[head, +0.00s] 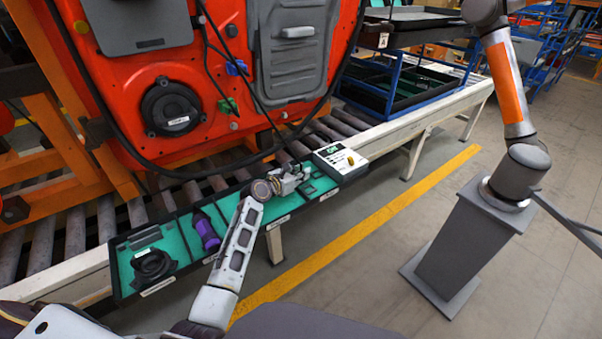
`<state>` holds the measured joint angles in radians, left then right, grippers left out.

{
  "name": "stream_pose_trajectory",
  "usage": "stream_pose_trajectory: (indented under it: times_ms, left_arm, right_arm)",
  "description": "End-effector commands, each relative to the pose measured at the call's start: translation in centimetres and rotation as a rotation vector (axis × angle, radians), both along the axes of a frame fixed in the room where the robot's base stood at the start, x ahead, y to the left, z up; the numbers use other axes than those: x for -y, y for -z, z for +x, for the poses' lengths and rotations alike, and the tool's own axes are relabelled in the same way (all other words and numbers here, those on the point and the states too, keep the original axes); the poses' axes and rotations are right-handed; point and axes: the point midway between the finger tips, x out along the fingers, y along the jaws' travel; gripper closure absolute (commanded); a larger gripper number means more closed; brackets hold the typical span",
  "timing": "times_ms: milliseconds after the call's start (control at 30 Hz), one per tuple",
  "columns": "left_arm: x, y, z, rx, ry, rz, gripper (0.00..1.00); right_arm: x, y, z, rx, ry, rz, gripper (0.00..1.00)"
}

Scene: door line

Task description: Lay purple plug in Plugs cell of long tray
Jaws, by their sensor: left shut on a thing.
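The long tray (190,271) has a teal lining and lies along the front of the roller line, its cells labelled on the front edge. My left gripper (290,180) is over the right part of the tray and is shut on the purple plug, which is mostly hidden by the fingers. A black cable runs down from the red door to that gripper. I cannot read which cell is labelled Plugs, nor tell whether the plug touches the tray. My right gripper is not in view.
The red door (190,65) stands behind the tray, with a blue plug (236,68) and a green plug (228,105). The tray also holds a purple tool (207,232) and a black round part (153,265). A white box (340,161) sits at its right end.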

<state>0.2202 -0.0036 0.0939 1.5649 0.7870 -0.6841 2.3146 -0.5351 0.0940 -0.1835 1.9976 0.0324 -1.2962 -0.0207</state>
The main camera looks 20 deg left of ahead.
Motion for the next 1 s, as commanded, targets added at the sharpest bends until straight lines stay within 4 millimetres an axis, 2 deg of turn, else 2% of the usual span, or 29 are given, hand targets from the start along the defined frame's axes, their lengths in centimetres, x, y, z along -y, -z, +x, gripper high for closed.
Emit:
stream_pose_trajectory:
  times_ms: [133,167,300,367,767,1000]
  left_arm:
    - [0.0,0.2,0.0,0.0,0.0,-0.001,1.0]
    - [0.0,0.2,0.0,0.0,0.0,-0.001,0.79]
    - [0.0,0.2,0.0,0.0,0.0,-0.001,0.61]
    - [0.0,0.2,0.0,0.0,0.0,-0.001,0.55]
    - [0.0,0.2,-0.1,0.0,0.0,-0.001,0.55]
    - [-0.4,-0.1,-1.0,0.0,0.001,-0.001,0.55]
  right_arm:
    - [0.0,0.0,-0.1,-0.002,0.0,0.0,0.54]
    - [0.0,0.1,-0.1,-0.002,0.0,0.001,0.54]
    - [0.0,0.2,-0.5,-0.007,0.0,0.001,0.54]
    - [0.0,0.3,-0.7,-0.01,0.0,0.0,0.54]
    - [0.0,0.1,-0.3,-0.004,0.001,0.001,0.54]
    - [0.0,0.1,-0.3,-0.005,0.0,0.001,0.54]
